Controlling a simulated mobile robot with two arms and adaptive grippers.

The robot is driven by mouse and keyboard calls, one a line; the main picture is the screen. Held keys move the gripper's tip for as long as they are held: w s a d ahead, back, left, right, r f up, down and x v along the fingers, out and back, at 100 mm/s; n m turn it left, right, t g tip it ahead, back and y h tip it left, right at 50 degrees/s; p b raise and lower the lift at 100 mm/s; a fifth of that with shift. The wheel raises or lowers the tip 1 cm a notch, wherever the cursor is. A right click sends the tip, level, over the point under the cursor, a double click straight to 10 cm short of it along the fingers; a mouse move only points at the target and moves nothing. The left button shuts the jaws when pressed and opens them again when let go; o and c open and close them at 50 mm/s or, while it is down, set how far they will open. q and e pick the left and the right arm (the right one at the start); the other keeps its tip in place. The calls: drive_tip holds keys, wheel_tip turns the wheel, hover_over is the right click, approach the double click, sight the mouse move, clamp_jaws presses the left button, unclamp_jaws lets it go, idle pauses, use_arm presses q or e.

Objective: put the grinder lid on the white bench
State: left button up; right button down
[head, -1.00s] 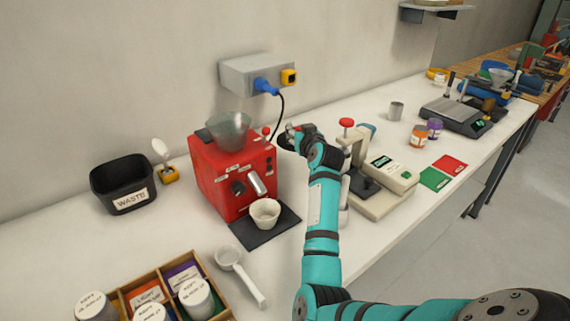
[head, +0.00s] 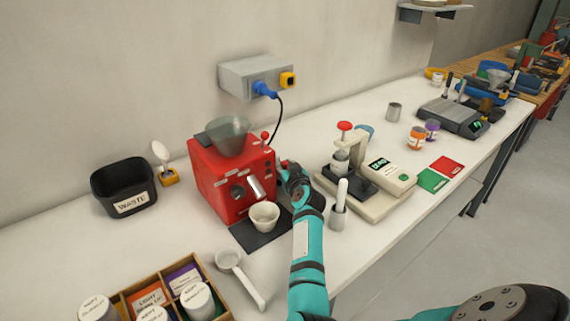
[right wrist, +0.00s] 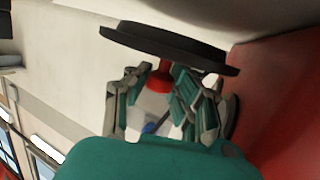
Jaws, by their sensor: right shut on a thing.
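The grinder lid (right wrist: 165,45) is a flat black disc beyond my fingertips in the right wrist view. My right gripper (right wrist: 155,90) is shut on it. In the head view my right gripper (head: 293,180) is low at the right side of the red grinder (head: 222,182), and the lid is mostly hidden there. The grinder's clear hopper (head: 229,136) is uncovered on top. The white bench (head: 345,255) runs under the grinder and my gripper. I cannot tell whether the lid touches the bench. My left gripper is not in view.
A press with a red knob (head: 345,126) and a grey holder with a white handle (head: 338,210) stand right of my gripper. A white cup (head: 265,214) sits in front of the grinder. A black waste bin (head: 123,188) is left. Bench around the metal cup (head: 394,111) is clear.

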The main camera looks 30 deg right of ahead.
drive_tip(key=shift+f+b, duration=0.45)
drive_tip(key=shift+f, duration=0.1)
drive_tip(key=c, duration=1.4)
unclamp_jaws()
drive_tip(key=shift+a+f, duration=0.1)
drive_tip(key=shift+c, duration=0.2)
